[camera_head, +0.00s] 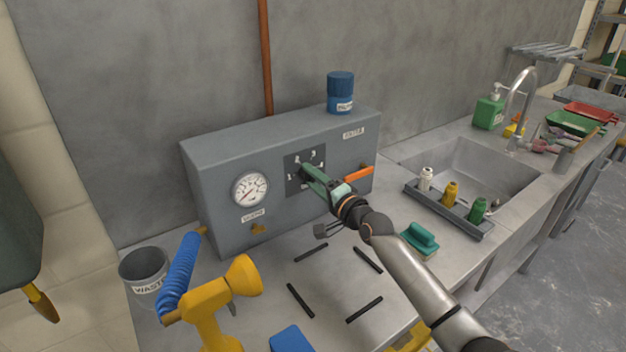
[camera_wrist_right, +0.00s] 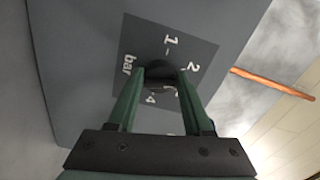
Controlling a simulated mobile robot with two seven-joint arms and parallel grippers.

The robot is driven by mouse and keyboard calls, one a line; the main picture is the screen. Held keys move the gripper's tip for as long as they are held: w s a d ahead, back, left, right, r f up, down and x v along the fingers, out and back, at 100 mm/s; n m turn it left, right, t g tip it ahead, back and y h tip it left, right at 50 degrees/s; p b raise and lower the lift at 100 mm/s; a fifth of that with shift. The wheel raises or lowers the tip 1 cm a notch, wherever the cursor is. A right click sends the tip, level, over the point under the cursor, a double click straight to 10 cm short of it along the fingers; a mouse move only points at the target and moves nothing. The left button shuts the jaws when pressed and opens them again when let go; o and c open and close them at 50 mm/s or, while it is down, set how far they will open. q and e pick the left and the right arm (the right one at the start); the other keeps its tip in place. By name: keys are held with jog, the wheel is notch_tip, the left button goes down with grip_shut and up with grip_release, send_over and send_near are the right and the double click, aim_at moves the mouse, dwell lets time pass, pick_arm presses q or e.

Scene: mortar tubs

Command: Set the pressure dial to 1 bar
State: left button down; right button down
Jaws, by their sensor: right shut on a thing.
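The pressure dial is a dark knob (camera_wrist_right: 162,72) on a dark square plate (camera_head: 292,184) on the front of the grey box (camera_head: 222,152). The plate bears white marks; in the right wrist view I read 1, 2, 4 and "bar". My right gripper (camera_head: 309,172) reaches the plate from the front and is shut on the knob, one green finger (camera_wrist_right: 127,103) on each side. In the head view the gripper hides the knob. I cannot tell which mark the knob points to. My left gripper is not in view.
A round gauge (camera_head: 250,189) sits left of the plate; an orange lever (camera_head: 358,174) sits right. A blue canister (camera_head: 340,93) stands on the box. A yellow tool (camera_head: 213,310), waste tub (camera_head: 143,268) and several black bars (camera_head: 311,252) are in front. The sink (camera_head: 465,165) lies right.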

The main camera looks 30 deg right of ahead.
jog(key=n, duration=0.3)
jog(key=shift+n, duration=0.4)
jog(key=shift+d+f+n+p, duration=0.1)
jog(key=shift+n+p, duration=0.3)
jog(key=shift+n, duration=2.5)
jog(key=shift+d+f+n+p, duration=0.1)
jog(key=shift+n+p, duration=0.25)
jog(key=shift+n, duration=2.55)
jog(key=shift+c, duration=1.6)
grip_release()
